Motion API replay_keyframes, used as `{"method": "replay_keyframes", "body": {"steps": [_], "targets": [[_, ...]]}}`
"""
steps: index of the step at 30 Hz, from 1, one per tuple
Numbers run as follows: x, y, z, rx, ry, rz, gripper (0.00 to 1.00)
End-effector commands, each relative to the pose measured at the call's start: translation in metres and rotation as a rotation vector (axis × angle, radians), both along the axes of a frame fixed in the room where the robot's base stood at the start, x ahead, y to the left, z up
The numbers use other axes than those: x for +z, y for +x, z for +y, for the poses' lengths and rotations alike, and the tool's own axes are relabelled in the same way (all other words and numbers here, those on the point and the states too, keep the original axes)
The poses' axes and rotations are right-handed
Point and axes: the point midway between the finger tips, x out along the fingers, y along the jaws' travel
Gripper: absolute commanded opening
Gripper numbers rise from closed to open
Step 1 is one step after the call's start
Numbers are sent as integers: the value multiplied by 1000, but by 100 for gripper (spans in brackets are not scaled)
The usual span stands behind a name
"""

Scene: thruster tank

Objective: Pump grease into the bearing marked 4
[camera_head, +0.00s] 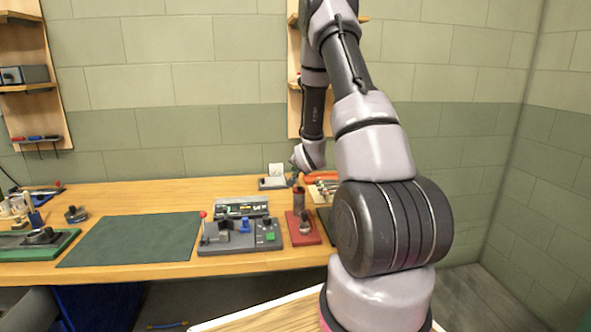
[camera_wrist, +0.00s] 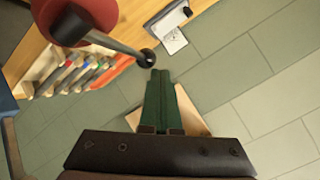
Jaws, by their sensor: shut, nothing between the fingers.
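The likely grease pump is a dark red cylinder (camera_head: 298,202) standing on a red base (camera_head: 312,239) at the bench's front right. In the wrist view the red cylinder (camera_wrist: 75,20) is at the upper left, with a grey lever (camera_wrist: 105,40) ending in a black ball knob (camera_wrist: 147,58). My gripper (camera_wrist: 161,72) is shut and empty, its green fingertips just below the knob in the picture; I cannot tell whether they touch. In the head view my wrist is above and behind the pump, and the fingers are hard to make out. No bearing number is readable.
A grey control unit (camera_head: 240,235) with a red-knobbed lever stands left of the pump. A tool rack (camera_wrist: 75,73) and a card stand (camera_head: 272,182) are behind it. A green mat (camera_head: 130,238) lies bare to the left. The wall is close behind the bench.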

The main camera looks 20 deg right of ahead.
Motion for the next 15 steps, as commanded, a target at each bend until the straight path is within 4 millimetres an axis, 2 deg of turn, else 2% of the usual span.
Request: {"method": "replay_keyframes", "body": {"steps": [15], "targets": [[-7, 1, -1, -1, 0, 1, 0]]}}
